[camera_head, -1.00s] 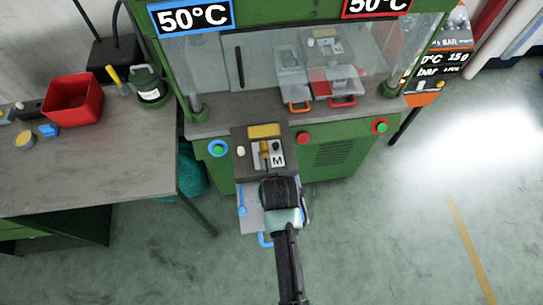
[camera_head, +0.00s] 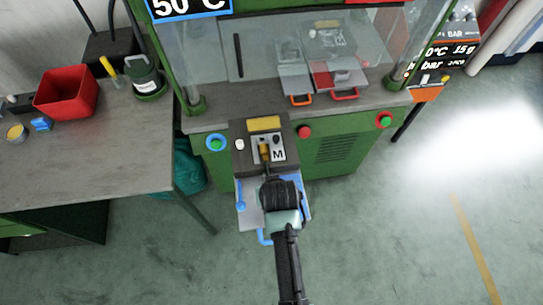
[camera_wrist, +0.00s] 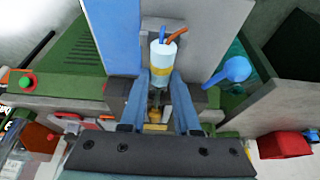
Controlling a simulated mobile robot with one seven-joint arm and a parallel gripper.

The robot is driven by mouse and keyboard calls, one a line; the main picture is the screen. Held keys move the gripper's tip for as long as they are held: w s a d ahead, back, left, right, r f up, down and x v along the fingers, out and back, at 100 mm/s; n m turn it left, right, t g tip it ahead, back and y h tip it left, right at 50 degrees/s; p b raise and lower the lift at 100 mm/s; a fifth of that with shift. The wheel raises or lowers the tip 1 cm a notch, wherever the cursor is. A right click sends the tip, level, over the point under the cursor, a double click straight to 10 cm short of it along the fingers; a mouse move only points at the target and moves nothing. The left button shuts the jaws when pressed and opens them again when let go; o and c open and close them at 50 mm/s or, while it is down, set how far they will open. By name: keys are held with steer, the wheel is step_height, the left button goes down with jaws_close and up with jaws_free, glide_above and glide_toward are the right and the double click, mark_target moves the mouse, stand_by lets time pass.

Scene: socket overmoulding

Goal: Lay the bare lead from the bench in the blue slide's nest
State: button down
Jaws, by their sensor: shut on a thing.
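The bare lead (camera_wrist: 162,50) is a pale cylinder with a blue and an orange wire at its end. It sits between the fingers of my gripper (camera_wrist: 160,82), which is shut on it. In the head view my gripper (camera_head: 268,172) is over the blue slide and hides the lead. The blue slide (camera_head: 264,239) stands out from the green press, with a blue handle at its front. I cannot tell whether the lead touches the nest.
Two more slides, with an orange handle (camera_head: 302,100) and a red handle (camera_head: 346,95), lie behind the press's clear guard. A bench (camera_head: 110,165) at left bears a red bin (camera_head: 66,92), a green can (camera_head: 147,78) and small items. Floor at right is clear.

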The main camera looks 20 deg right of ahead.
stand_by(0.4)
steer(key=c, duration=0.6)
jaws_free()
steer(key=shift+o, duration=0.2)
steer(key=v, duration=1.3)
steer(key=shift+w, duration=0.1)
